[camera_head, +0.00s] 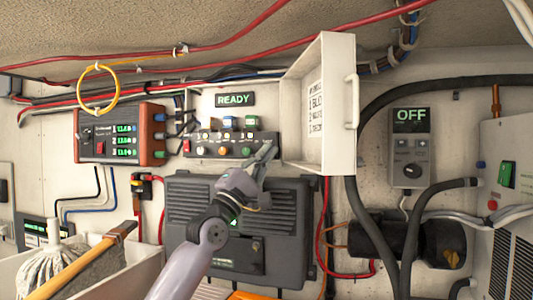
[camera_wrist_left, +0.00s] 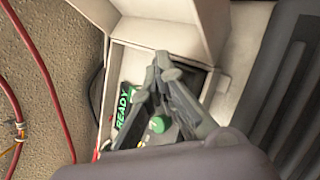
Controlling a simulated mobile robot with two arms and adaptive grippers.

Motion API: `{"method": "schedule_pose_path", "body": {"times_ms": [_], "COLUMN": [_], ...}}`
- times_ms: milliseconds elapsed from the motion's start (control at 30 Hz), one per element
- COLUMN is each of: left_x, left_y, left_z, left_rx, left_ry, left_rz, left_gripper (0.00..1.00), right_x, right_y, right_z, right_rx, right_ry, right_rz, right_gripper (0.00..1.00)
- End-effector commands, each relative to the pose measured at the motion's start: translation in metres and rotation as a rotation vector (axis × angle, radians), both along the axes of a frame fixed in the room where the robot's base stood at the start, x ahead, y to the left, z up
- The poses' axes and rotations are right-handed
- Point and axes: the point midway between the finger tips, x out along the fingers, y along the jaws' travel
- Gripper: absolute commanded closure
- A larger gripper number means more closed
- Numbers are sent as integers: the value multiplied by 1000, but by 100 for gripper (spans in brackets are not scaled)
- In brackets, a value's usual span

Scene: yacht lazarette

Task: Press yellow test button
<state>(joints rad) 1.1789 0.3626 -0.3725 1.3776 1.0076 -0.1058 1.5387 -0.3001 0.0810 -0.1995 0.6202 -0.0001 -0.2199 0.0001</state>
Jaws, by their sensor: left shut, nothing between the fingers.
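A control panel (camera_head: 232,144) with rows of small coloured buttons sits in a white wall box below a lit READY display (camera_head: 234,99). My right gripper is out of view.
The box's white door (camera_head: 340,110) stands open just right of my gripper. A dark ribbed unit (camera_head: 190,205) sits below the panel. A grey OFF box (camera_head: 411,145) and thick black cables are at right. A bin with a mop (camera_head: 50,265) stands at lower left.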

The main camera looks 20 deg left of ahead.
Motion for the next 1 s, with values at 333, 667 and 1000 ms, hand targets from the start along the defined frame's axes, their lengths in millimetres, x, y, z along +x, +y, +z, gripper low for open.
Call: {"method": "schedule_pose_path", "body": {"times_ms": [333, 667, 1000], "left_x": [1, 5, 9], "left_y": [0, 0, 0], "left_z": [0, 0, 0], "left_rx": [1, 1, 0], "left_ry": [1, -1, 2], "left_rz": [0, 0, -1], "left_gripper": [100, 100, 100], "right_x": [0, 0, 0], "right_y": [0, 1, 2], "right_z": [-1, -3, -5], "right_rx": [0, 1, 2], "right_ry": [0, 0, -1], "right_rz": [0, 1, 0], "right_gripper": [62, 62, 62]}}
